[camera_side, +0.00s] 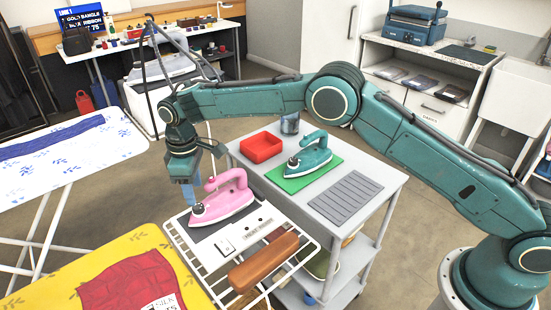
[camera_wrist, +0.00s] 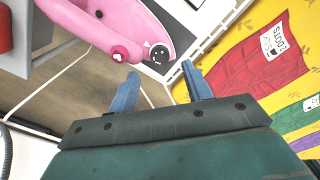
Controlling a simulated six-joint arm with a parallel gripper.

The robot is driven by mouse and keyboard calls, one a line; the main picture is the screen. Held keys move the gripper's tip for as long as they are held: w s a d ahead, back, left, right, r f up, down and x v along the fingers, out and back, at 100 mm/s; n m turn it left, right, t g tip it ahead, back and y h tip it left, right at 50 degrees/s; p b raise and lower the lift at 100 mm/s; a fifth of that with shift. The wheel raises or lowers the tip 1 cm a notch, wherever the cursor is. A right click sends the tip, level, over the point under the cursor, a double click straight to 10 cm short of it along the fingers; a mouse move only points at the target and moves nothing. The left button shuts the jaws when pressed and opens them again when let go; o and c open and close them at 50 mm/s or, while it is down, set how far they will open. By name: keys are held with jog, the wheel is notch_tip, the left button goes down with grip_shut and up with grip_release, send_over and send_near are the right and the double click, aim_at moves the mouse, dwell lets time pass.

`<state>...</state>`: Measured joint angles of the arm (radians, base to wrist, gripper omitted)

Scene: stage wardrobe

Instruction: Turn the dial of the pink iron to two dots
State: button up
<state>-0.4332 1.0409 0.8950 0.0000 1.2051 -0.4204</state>
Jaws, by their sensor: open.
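The pink iron (camera_side: 222,204) stands on a dark plate on the white rack, just right of my gripper (camera_side: 188,193) in the side view. In the wrist view the iron (camera_wrist: 85,28) lies beyond my open, empty gripper (camera_wrist: 163,84). A dark round dial (camera_wrist: 159,54) with white marks sits at the iron's near end, close to a white pointer mark. Its exact setting is too small to read. A pink round knob (camera_wrist: 119,55) is beside it. My blue fingertips are apart from both.
A red cloth (camera_wrist: 252,58) with a tag reading "SILK 2 DOTS" lies on the yellow board (camera_side: 60,285). A teal iron (camera_side: 309,158) on a green mat and a red tray (camera_side: 262,147) stand on the grey cart. A brown wooden block (camera_side: 262,262) lies on the rack's front.

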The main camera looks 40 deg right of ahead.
aim_at(198, 206)
notch_tip(198, 206, up, 9)
dwell(0.4)
jog(key=shift+f, duration=0.1)
jog(key=n, duration=0.4)
jog(key=shift+n, duration=0.3)
jog(key=shift+f, duration=0.1)
notch_tip(198, 206, down, 14)
jog(key=shift+r, duration=0.15)
dwell(0.9)
jog(key=shift+c, duration=0.3)
jog(key=c, duration=0.9)
jog(key=shift+c, duration=0.2)
